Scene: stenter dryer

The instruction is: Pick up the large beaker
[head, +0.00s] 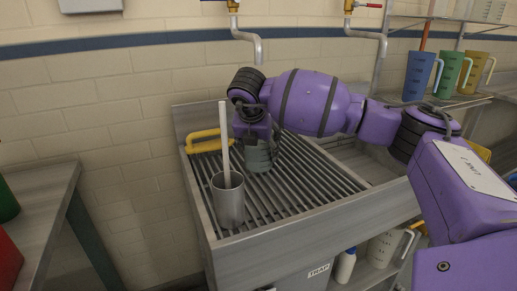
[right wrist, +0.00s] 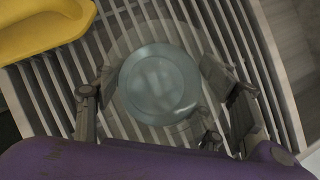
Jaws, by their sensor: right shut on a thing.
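The large beaker (head: 260,160) is a clear grey-green vessel standing upright on the slatted metal drain rack. In the right wrist view I look down on the beaker (right wrist: 160,86), and its round base shows through the glass. My right gripper (head: 262,146) comes down over the beaker from above. In the right wrist view the fingers of my right gripper (right wrist: 158,98) are on both sides of the beaker, shut on it. Whether the base touches the slats is hard to tell. My left gripper is not in view.
A yellow-handled item (head: 204,142) lies at the rack's back left. Taps (head: 245,40) hang above.

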